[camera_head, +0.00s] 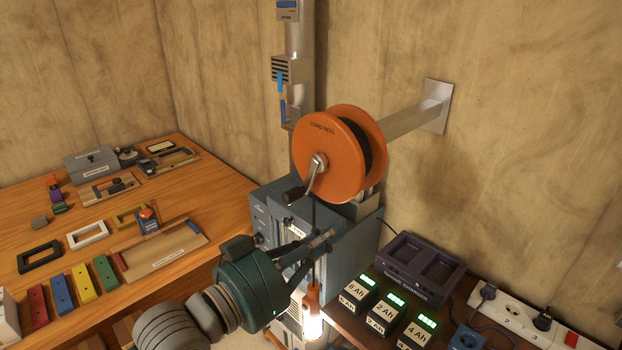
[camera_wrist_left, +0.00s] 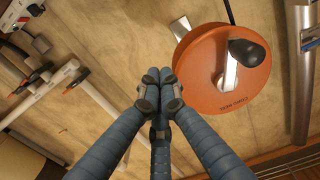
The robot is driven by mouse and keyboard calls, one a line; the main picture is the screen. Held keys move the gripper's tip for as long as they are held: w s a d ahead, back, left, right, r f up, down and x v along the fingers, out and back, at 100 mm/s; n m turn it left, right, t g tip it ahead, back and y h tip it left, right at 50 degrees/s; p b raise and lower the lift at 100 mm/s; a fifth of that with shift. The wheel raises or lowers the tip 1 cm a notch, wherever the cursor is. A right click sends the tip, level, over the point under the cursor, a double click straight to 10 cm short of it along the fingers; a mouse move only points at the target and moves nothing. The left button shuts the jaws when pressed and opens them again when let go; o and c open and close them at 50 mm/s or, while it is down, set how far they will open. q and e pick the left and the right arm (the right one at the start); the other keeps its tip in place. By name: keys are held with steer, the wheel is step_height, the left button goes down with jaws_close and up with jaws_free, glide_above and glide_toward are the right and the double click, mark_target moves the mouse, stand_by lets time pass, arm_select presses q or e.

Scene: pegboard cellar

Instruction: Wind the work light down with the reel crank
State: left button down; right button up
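The orange cord reel (camera_head: 338,150) sits on a metal arm fixed to the wall. Its silver crank arm (camera_head: 315,176) points down to a dark knob (camera_head: 293,196). In the left wrist view the reel (camera_wrist_left: 205,75) is at the upper right, with the knob (camera_wrist_left: 247,53) facing the camera. The work light (camera_head: 313,326) glows low beside the cabinet, below the reel. My left gripper (camera_head: 330,236) is below the crank, apart from the knob. In the wrist view its fingertips (camera_wrist_left: 158,78) meet with nothing seen between them. My right gripper is not in view.
A wooden bench (camera_head: 215,185) with coloured blocks and trays fills the left. A grey cabinet (camera_head: 350,250) stands under the reel. A dark charger (camera_head: 420,268), several battery packs and a power strip (camera_head: 510,318) lie at the lower right. A metal pipe (camera_head: 300,60) rises behind.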

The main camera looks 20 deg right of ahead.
arm_select(q)
steer(key=s+d+p, duration=0.2)
steer(key=s+p, duration=0.1)
steer(key=s, duration=0.3)
steer(key=shift+f, duration=0.35)
steer(key=shift+d, duration=0.1)
steer(key=c, duration=1.4)
jaws_free()
steer(key=shift+o, duration=0.2)
steer(key=p+v, duration=0.1)
steer(key=v, duration=0.6)
